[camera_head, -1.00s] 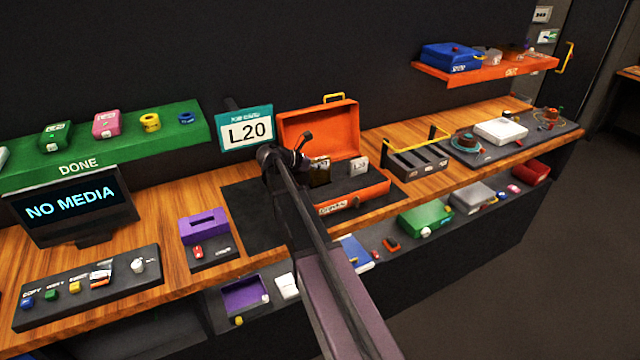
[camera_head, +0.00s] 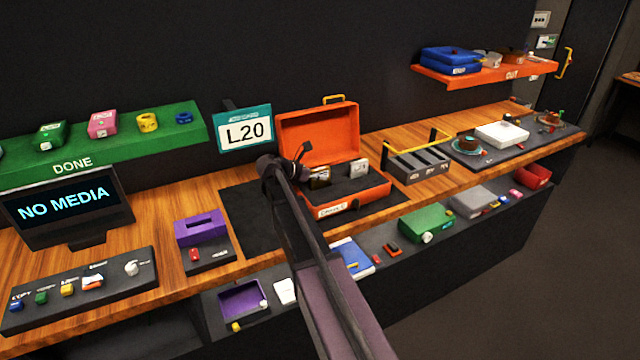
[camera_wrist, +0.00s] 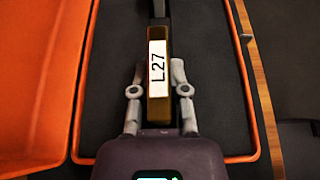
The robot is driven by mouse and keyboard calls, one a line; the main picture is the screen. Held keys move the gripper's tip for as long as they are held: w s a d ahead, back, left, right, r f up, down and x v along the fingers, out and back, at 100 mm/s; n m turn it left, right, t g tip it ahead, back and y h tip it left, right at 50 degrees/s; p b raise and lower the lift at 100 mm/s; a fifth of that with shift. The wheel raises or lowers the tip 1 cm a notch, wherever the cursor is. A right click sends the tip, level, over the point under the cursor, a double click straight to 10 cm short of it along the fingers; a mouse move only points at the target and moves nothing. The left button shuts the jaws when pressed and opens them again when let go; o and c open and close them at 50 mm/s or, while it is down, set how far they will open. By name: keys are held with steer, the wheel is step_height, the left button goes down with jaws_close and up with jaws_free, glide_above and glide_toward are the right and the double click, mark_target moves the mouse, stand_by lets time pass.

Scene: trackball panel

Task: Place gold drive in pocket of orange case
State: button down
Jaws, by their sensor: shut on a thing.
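The orange case (camera_head: 317,132) stands open on the bench, its lid up at the back and dark foam (camera_wrist: 105,80) in its base. The gold drive (camera_wrist: 157,105) has a white label reading L27. It also shows at the left of the case base in the head view (camera_head: 319,181). My gripper (camera_wrist: 157,75) is shut on the gold drive, one finger on each side, over the foam. A dark narrow shape lies just beyond the drive's far end; I cannot tell whether it is a pocket. The drive's underside is hidden, so its depth in the foam is unclear.
A dark slotted rack (camera_head: 420,162) with a yellow handle is right of the case. A teal L20 sign (camera_head: 244,130) stands behind left. The dark mat (camera_head: 245,215) left of the case is bare.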

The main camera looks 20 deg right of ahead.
steer(key=shift+f+b, duration=0.35)
steer(key=shift+f, duration=0.3)
steer(key=shift+f, duration=0.15)
steer(key=c, duration=0.6)
jaws_free()
steer(key=shift+c, duration=0.2)
steer(key=shift+r, duration=0.3)
steer(key=p+v, duration=0.5)
steer(key=v, duration=0.7)
steer(key=shift+s+f, duration=0.15)
steer(key=shift+f, duration=0.05)
